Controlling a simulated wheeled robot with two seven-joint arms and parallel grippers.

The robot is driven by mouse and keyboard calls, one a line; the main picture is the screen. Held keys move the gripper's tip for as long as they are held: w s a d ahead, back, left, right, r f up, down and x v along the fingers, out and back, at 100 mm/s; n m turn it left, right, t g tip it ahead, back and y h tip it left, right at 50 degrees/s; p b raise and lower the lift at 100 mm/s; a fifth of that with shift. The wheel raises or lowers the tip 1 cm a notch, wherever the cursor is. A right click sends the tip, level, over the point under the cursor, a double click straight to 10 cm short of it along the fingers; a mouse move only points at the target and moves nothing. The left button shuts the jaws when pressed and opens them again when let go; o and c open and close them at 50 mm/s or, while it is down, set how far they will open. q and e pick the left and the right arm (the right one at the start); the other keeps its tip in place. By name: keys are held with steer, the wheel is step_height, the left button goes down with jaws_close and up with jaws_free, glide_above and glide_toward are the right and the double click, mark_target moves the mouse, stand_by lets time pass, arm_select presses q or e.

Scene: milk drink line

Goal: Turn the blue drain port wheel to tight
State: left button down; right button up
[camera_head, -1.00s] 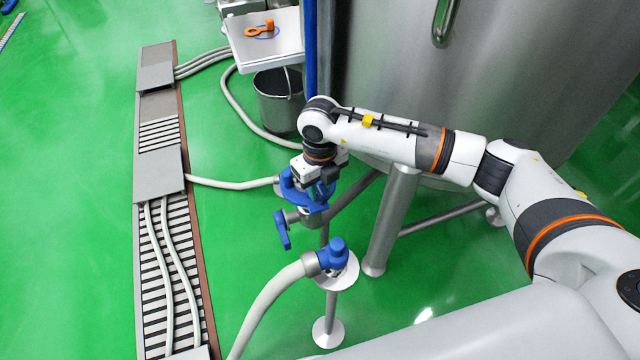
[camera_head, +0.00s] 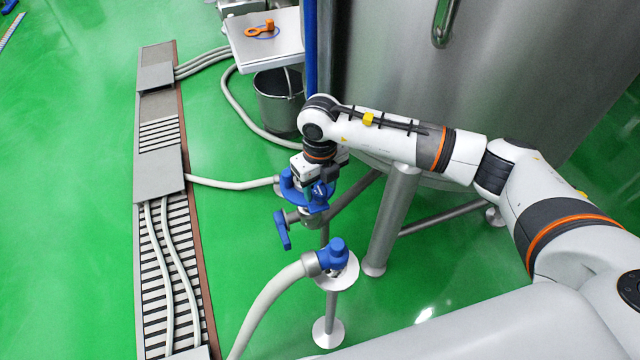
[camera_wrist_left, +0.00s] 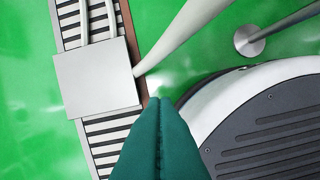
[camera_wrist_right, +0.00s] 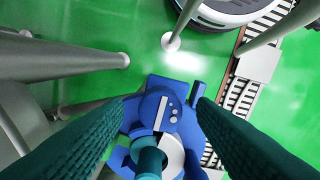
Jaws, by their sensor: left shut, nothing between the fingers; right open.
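The blue drain port wheel (camera_head: 290,190) sits on the metal pipework beside the tank, partly hidden by my right gripper (camera_head: 316,187) directly above it. In the right wrist view the wheel's blue hub (camera_wrist_right: 158,110) shows between the two teal fingers. My right gripper (camera_wrist_right: 160,104) is open, with a finger on either side of the hub; I cannot tell whether they touch the wheel. My left gripper (camera_wrist_left: 163,100) is shut and empty over the floor in the left wrist view. It is out of the head view.
A blue lever (camera_head: 282,230) hangs just below the wheel. A hose with a blue fitting (camera_head: 333,255) stands nearer, on a round stand. The steel tank (camera_head: 480,80) and its leg (camera_head: 393,220) are to the right. Green floor (camera_head: 80,220) is clear at left.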

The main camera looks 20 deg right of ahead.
mark_target(320, 190)
arm_select(q)
steer(key=shift+s+a+f+p, duration=0.1)
steer(key=shift+s+f+p, duration=0.1)
steer(key=shift+s+f, duration=0.35)
steer(key=shift+s+f+p, duration=0.15)
steer(key=shift+s+f, duration=0.15)
steer(key=shift+f, duration=0.3)
arm_select(e)
step_height(320, 190, up, 12)
steer(key=shift+f, duration=0.2)
arm_select(q)
steer(key=shift+s, duration=0.15)
